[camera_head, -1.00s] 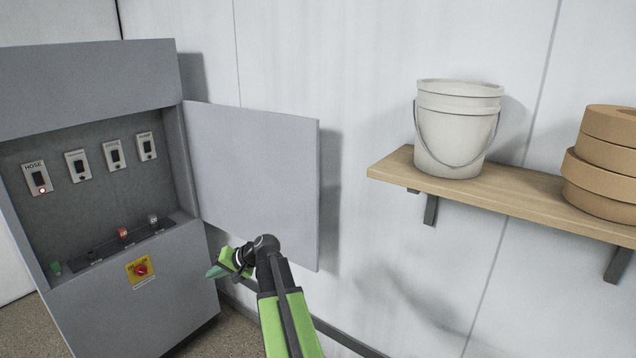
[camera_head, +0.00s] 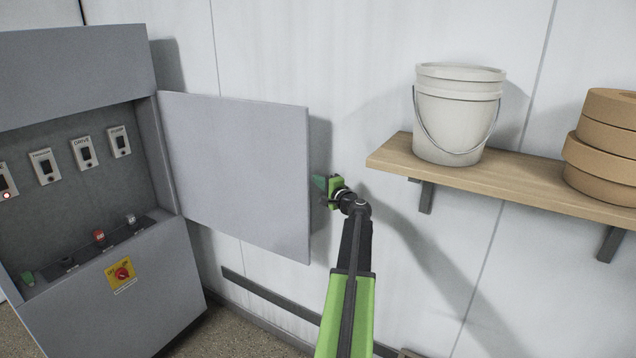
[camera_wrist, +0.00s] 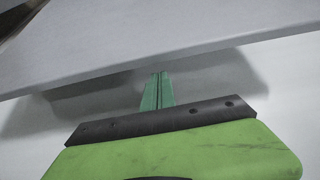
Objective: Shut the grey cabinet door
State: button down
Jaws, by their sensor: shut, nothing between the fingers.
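The grey cabinet (camera_head: 100,290) stands at the left with its door (camera_head: 235,170) swung wide open to the right, hinged on the cabinet's right side. My gripper (camera_head: 320,184) is just right of the door's free edge, near the wall, with its fingers pointing left. In the wrist view, the green fingers (camera_wrist: 158,90) are together and empty, and the door's edge (camera_wrist: 150,62) crosses just beyond their tips. I cannot tell whether the fingertips touch the door.
A wooden shelf (camera_head: 530,185) on the right wall holds a white bucket (camera_head: 457,115) and stacked brown rolls (camera_head: 605,150). The floor before the cabinet is clear.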

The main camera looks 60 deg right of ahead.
jog(key=x, duration=0.7)
jog(key=shift+d, duration=0.2)
